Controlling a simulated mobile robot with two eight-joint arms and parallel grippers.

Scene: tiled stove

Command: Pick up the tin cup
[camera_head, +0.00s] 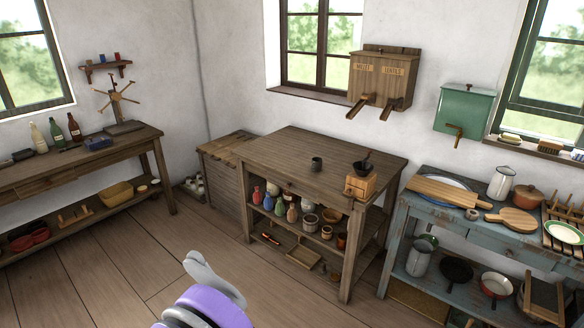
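A small dark grey cup (316,163), which looks like the tin cup, stands upright on the top of the wooden table (290,147) in the middle of the room. Nothing touches it and it is seen whole. A purple and grey part of my own arm shows at the bottom edge, well short of the table. No gripper fingers can be made out in this view.
On the same table, a wooden grinder-like box (361,187) with a dark bowl stands at the right front corner. Jars and pots fill the shelf below. A blue worktable (398,222) stands to the right, a long workbench (50,173) to the left. The plank floor (110,265) before them is clear.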

